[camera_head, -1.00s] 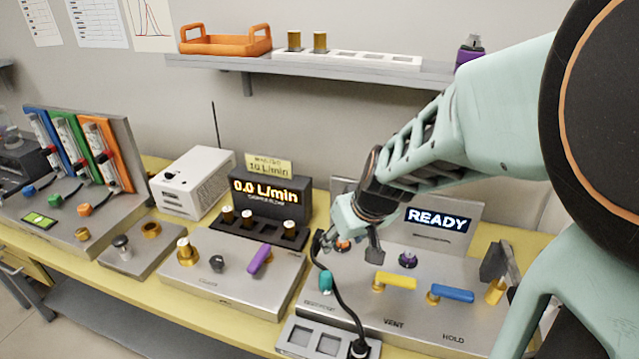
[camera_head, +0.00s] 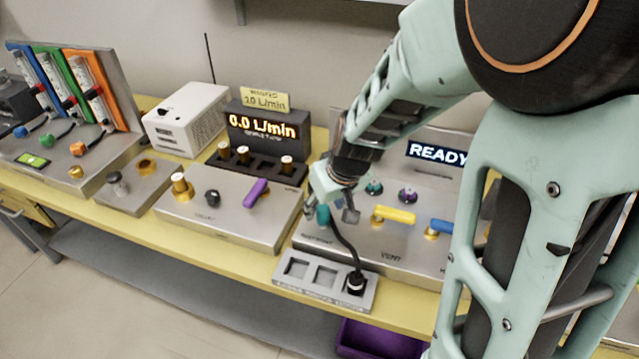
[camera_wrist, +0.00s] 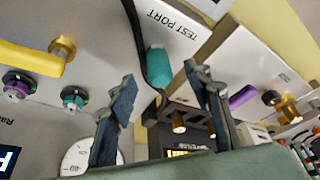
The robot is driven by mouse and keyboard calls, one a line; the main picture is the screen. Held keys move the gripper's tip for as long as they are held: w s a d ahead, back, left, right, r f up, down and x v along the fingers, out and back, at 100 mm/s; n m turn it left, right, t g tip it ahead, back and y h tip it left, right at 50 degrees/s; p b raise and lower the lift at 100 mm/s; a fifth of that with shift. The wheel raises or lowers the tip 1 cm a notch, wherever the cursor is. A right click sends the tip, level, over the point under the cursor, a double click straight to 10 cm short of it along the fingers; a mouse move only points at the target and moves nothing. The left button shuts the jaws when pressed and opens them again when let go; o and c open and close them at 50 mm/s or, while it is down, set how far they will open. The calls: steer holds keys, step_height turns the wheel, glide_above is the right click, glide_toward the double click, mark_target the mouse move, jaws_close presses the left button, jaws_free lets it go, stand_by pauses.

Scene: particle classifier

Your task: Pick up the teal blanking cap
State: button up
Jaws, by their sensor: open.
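The teal blanking cap (camera_head: 323,214) sits at the left of the panel with the READY display, partly hidden by my gripper. In the wrist view the cap (camera_wrist: 158,67) is upright in the picture, just below the words TEST PORT. My gripper (camera_head: 331,211) is open and close above the cap. In the wrist view its two fingers (camera_wrist: 160,88) stand apart, with the cap showing between them, beyond the tips. I see no contact between fingers and cap.
A black cable (camera_head: 345,245) runs right beside the cap to a plug in the socketed block (camera_head: 297,291). A yellow handle (camera_head: 396,215) and a blue handle (camera_head: 441,226) lie to the right. A purple lever (camera_head: 255,192) is on the panel to the left.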

mark_target(324, 209)
steer(key=b+x, duration=0.1)
steer(key=x, duration=0.2)
steer(key=c, duration=1.1)
steer(key=shift+r, duration=0.15)
